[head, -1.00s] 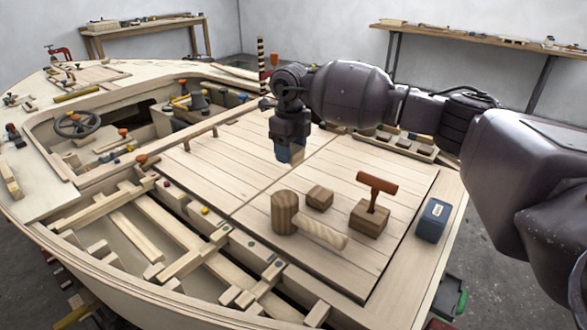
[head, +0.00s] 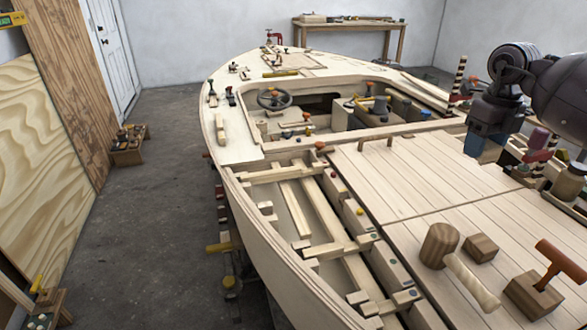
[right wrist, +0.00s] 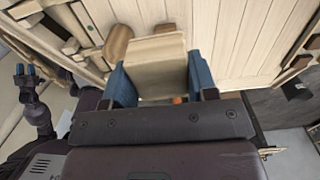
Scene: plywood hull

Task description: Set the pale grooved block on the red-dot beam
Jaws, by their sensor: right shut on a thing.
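My right gripper (head: 482,148) is at the upper right of the head view, above the deck planks. In the right wrist view its blue fingers are shut on a pale wooden block (right wrist: 158,66). I cannot make out a groove in it, and in the head view it is not clearly visible. A small red dot marks a pale beam (head: 337,187) along the inner edge of the open hull bay, left of the deck. Yellow and green dots mark other spots further along. My left gripper (right wrist: 26,76) shows at the left of the right wrist view, apart from the block, its blue tips slightly apart.
A wooden mallet (head: 439,246), a small brown block (head: 481,247) and a block with an orange-brown handle (head: 535,296) lie on the deck. Loose crossbars (head: 338,249) span the open bay. A steering wheel (head: 274,99) stands in the cockpit.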

